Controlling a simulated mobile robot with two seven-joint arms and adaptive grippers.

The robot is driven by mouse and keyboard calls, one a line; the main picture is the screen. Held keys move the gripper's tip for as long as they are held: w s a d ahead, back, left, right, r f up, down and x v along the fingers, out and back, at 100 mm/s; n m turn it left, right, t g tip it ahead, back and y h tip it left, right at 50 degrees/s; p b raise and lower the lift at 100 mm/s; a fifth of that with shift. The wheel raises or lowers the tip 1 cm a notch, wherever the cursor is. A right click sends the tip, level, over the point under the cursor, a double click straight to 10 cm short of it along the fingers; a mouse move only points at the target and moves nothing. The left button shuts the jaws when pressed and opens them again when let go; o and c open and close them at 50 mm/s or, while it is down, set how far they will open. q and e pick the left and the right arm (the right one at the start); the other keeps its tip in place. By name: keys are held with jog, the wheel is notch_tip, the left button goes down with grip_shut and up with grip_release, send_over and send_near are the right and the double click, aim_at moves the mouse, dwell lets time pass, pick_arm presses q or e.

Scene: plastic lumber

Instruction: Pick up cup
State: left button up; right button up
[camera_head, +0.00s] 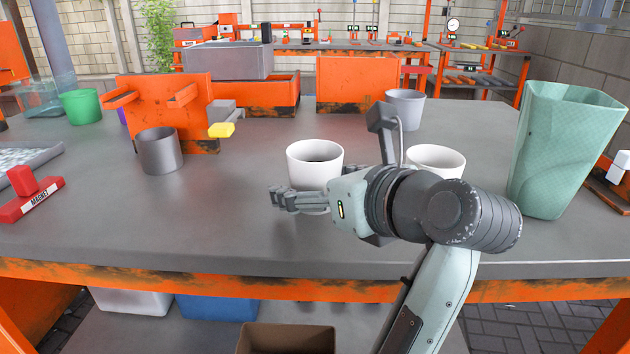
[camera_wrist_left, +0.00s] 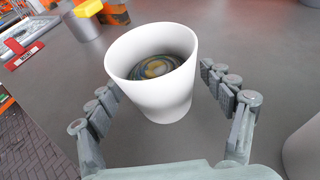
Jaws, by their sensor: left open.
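A white cup (camera_head: 314,163) stands upright on the grey table, in front of the orange holders. In the left wrist view the cup (camera_wrist_left: 160,95) stands between the two spread fingers, and something dark with swirled rings shows inside it. My left gripper (camera_head: 283,199) is open at the cup's near side; its fingers hide part of the cup's lower body in the head view. The left gripper (camera_wrist_left: 160,97) shows a gap between its fingers and the cup's sides. A second white cup (camera_head: 436,158) stands to the right, partly hidden behind my arm. My right gripper is not in view.
A grey metal cup (camera_head: 160,152) stands to the left, and a light grey cup (camera_head: 405,110) stands further back. A large green bin (camera_head: 564,150) is at the right. A red magnet block (camera_head: 33,196) lies at the left. The table front is clear.

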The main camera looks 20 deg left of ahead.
pick_arm(q)
jog(key=shift+c, duration=0.6)
jog(key=c, duration=1.2)
